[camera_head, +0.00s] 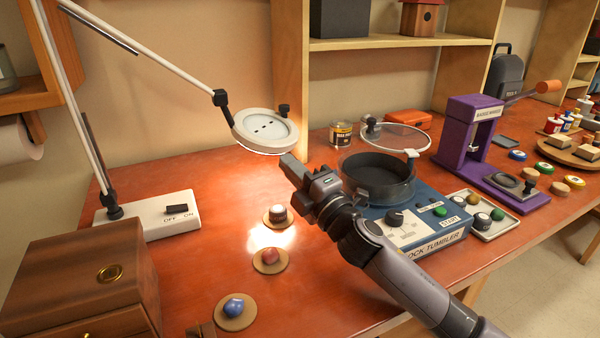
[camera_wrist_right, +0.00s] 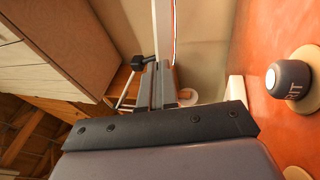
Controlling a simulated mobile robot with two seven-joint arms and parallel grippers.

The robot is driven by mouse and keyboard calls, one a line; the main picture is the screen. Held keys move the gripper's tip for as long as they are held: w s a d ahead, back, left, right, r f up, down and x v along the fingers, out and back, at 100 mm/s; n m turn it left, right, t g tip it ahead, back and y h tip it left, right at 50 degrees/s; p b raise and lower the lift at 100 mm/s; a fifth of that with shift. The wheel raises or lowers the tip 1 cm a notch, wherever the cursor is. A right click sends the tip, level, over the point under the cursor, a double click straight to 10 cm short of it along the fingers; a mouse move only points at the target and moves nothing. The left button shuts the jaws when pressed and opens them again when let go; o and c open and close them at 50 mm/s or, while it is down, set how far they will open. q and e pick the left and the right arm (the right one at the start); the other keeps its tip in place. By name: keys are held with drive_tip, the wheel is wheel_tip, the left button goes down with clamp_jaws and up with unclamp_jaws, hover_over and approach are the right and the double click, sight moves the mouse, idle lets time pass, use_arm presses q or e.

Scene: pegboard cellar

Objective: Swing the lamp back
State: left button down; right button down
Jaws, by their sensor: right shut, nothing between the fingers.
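The lamp has a round white head (camera_head: 265,131) on a long jointed arm (camera_head: 155,57) that rises from a white base (camera_head: 150,214) marked OFF and ON. The head is lit underneath and hangs over the table. My right gripper (camera_head: 289,163) is shut and empty, just below and right of the lamp head; whether it touches the rim I cannot tell. Its fingers show in the right wrist view (camera_wrist_right: 160,88), with the white lamp base (camera_wrist_right: 235,89) beyond. My left gripper is out of view.
Under the lamp are a grey stone (camera_head: 278,213), a red stone (camera_head: 270,257) and a blue stone (camera_head: 233,306) on round coasters. The rock tumbler (camera_head: 432,240) stands close behind my right arm. A wooden drawer box (camera_head: 85,270) is at front left.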

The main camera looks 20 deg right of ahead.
drive_tip(key=s+d+b, duration=0.1)
drive_tip(key=s+d, duration=0.2)
drive_tip(key=s, duration=0.9)
drive_tip(key=shift+s+d+f+b, duration=0.15)
drive_tip(key=shift+s+d+b, duration=0.15)
drive_tip(key=shift+b, duration=0.05)
